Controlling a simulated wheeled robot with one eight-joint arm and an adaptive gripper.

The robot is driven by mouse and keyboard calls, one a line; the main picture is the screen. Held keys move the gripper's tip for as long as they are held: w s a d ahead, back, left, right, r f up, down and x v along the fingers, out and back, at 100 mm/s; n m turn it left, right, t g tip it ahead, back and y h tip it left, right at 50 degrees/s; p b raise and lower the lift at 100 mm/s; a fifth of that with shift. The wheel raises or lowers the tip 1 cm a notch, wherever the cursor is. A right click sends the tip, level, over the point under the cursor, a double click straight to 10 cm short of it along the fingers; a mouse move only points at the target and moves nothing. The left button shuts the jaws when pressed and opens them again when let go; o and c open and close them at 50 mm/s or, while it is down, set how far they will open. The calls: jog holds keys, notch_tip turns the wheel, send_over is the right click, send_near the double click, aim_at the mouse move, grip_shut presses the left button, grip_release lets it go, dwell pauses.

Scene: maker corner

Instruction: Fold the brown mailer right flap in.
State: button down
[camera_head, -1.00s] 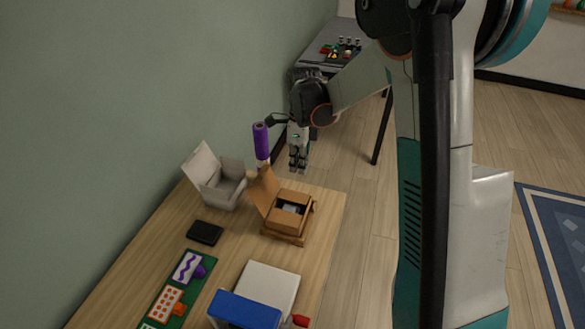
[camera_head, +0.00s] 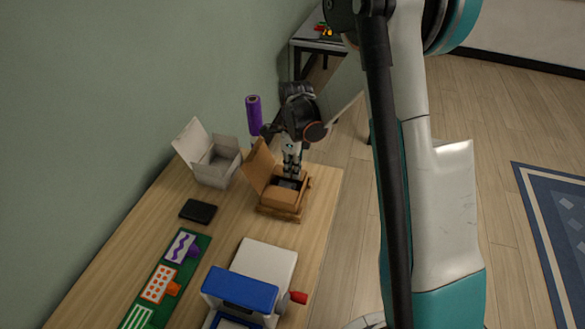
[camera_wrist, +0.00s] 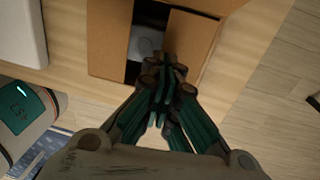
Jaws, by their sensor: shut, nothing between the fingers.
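The brown mailer (camera_head: 283,200) is an open cardboard box near the right edge of the wooden table, its tall lid (camera_head: 259,166) standing up on the wall side. In the wrist view, one brown flap (camera_wrist: 108,40) lies inward on the left and another (camera_wrist: 192,42) on the right. A dark gap between them shows a pale grey item (camera_wrist: 146,42) inside. My gripper (camera_head: 291,174) is shut and empty, pointing down at the mailer's far part. In the wrist view its fingertips (camera_wrist: 163,72) overlap the right flap's inner edge; contact cannot be told.
A white open box (camera_head: 215,165) and a purple roll (camera_head: 254,115) stand beyond and left of the mailer. A black flat item (camera_head: 198,211), a green board (camera_head: 165,280) and a white-and-blue machine (camera_head: 265,270) lie nearer. Bare floor lies right of the table.

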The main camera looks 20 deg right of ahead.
jog(key=shift+s+a+f+t+b, duration=0.1)
jog(key=shift+s+f+t+b, duration=0.05)
jog(key=shift+f+t+b, duration=0.4)
jog(key=shift+s+f+t+h, duration=0.15)
jog(key=shift+s+t+h, duration=0.1)
jog(key=shift+h, duration=0.25)
